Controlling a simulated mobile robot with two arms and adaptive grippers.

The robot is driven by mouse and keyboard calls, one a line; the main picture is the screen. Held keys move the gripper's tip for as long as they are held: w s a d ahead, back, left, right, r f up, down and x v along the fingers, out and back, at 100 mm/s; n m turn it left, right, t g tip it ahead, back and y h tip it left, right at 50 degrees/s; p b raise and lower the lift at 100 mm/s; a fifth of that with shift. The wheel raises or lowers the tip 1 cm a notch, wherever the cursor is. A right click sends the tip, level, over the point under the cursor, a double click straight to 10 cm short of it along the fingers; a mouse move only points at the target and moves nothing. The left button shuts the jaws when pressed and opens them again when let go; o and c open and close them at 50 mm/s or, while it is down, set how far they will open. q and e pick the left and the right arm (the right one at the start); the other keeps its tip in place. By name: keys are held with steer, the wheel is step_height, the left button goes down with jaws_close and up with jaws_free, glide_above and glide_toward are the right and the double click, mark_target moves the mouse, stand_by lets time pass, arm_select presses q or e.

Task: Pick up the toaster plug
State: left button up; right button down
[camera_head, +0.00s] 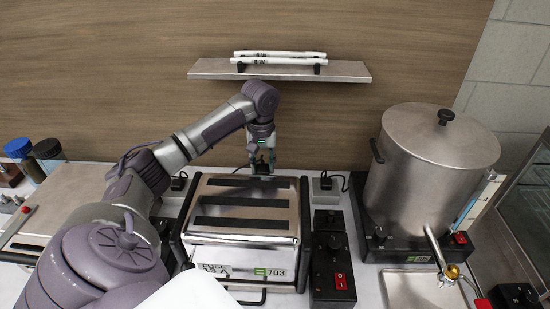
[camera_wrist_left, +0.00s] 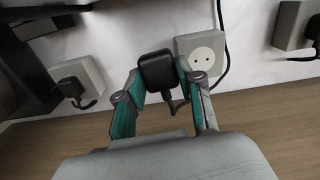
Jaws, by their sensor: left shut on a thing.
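The steel toaster (camera_head: 243,222) with dark slots stands on the counter at the centre of the head view. My left gripper (camera_head: 262,168) is behind the toaster's back edge, near the wall. In the left wrist view, my left gripper (camera_wrist_left: 163,92) is shut on a black plug (camera_wrist_left: 157,70), with its fingers on either side. A short piece of dark cord shows below the plug. A grey wall socket (camera_wrist_left: 203,52) beside the plug has its round face bare. The plug's pins are hidden. My right gripper is not in view.
Other sockets with black plugs sit left (camera_head: 178,183) and right (camera_head: 326,184) of the toaster. A large steel urn (camera_head: 425,175) stands to the right. A wall shelf (camera_head: 280,71) hangs above my left gripper. Black control boxes (camera_head: 331,265) stand right of the toaster.

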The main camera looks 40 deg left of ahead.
arm_select(q)
steer(key=s+a+f, duration=0.3)
steer(key=s+a, duration=0.5)
steer(key=s, duration=0.3)
steer(key=shift+s+a+f+p, duration=0.25)
steer(key=shift+p, duration=0.1)
stand_by(0.8)
steer(key=shift+r+g+h+p, duration=0.1)
steer(key=shift+g+h+p, duration=0.4)
steer(key=shift+p, duration=0.75)
